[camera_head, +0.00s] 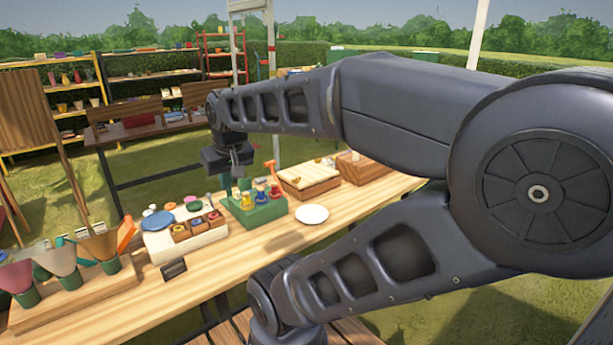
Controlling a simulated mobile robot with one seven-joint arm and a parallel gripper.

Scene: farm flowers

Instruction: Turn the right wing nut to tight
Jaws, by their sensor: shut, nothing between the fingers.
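My gripper (231,172) hangs at the end of my arm, pointing down above the table. It is shut with nothing seen in it. It is above and behind the green tray and apart from it. Small brass-coloured pieces (296,180) sit on a light wooden box (310,187) to the right of the gripper. They may be the wing nuts, but they are too small to tell, and I cannot tell how tight they are.
Shelves (75,100) stand behind.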

